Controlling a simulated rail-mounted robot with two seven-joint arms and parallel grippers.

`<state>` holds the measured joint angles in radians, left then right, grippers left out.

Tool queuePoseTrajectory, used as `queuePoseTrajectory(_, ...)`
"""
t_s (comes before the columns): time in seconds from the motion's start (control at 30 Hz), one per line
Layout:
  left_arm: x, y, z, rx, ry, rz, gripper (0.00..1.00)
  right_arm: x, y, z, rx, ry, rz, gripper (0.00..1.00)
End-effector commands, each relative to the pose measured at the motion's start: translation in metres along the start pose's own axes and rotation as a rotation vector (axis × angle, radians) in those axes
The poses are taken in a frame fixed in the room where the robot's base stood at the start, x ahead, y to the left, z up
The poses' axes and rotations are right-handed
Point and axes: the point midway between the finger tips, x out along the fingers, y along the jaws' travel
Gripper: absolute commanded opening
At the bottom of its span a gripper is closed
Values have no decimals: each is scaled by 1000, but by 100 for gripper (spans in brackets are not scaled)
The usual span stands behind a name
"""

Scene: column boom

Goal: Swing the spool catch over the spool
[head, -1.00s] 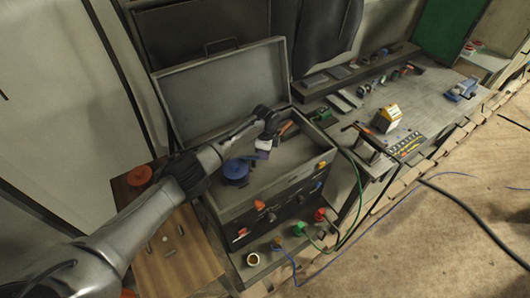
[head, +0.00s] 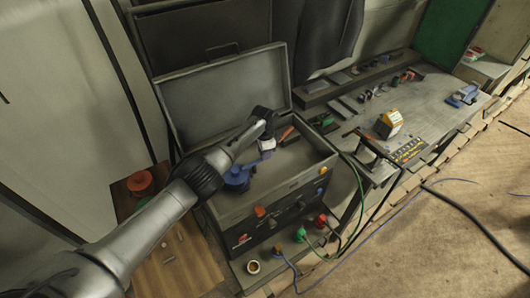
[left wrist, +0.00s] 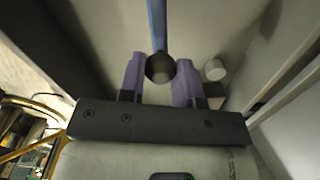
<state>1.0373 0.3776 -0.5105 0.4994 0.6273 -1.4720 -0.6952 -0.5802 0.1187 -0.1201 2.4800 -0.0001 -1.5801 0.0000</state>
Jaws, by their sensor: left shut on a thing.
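The blue spool (head: 236,181) stands inside the open grey case, near its left end. A blue bar, which looks like the spool catch, reaches from above the spool toward my left gripper (head: 266,151). In the left wrist view, the blue bar (left wrist: 157,27) ends in a dark round knob (left wrist: 160,68). The two purple fingers of my left gripper (left wrist: 159,80) are shut on this knob, one on each side. My arm partly hides the spool and the bar in the head view, so I cannot tell how far the bar lies across the spool. My right gripper is not in view.
The raised case lid (head: 222,95) stands behind the spool. A wooden board (head: 178,262) with an orange-red round object (head: 140,183) lies left. A workbench (head: 420,105) with small tools stands right.

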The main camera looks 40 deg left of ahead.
Motion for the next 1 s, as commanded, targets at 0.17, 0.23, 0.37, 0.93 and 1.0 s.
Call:
queuePoseTrajectory(0.17, -1, -1, 0, -10, 1, 0, 7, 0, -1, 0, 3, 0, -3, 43)
queuePoseTrajectory(0.23, -1, -1, 0, -10, 1, 0, 7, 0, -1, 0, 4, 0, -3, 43)
queuePoseTrajectory(0.37, -1, -1, 0, -10, 1, 0, 7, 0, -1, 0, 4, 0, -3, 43)
queuePoseTrajectory(0.93, -1, 0, 0, -8, 1, 0, 56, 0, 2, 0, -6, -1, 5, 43)
queuePoseTrajectory(1.0, -4, -1, 0, -8, 1, 0, 56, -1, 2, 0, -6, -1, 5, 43)
